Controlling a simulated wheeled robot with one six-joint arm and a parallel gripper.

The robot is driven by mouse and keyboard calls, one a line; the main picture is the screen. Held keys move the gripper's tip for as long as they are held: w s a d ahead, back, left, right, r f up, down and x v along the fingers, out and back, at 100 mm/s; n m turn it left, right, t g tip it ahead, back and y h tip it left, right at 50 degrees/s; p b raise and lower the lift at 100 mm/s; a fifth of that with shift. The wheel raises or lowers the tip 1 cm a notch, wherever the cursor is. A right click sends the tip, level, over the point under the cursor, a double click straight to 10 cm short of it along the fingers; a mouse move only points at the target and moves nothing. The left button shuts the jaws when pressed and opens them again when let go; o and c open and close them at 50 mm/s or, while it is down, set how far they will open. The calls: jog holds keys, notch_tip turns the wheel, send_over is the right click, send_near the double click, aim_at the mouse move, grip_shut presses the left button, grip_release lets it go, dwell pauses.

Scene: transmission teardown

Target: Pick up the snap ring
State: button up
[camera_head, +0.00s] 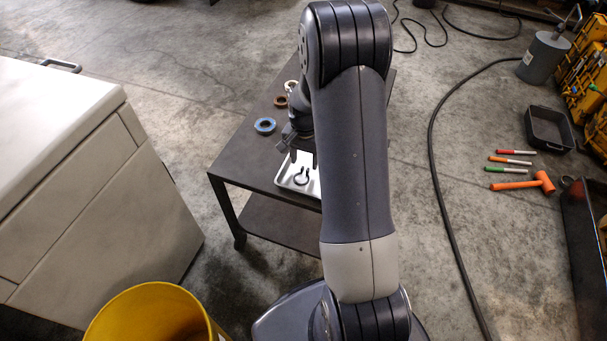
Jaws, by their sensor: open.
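The snap ring (301,178) is a small dark open ring with two ends. It lies in a white tray (285,183) on the dark cart. My gripper (290,151) is open above the tray's back left part, a little above and behind the ring. No contact between gripper and ring shows. My own arm covers the right part of the tray and much of the cart.
The dark cart (236,165) also carries a blue tape roll (265,126) and a brown ring (281,101). A white cabinet (90,190) stands left, a yellow bin (150,312) at front left. An orange mallet (525,184) and markers lie on the floor right.

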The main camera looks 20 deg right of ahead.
aim_at(305, 173)
notch_tip(305, 173, down, 3)
jog(key=shift+f, duration=0.1)
grip_shut()
dwell(0.5)
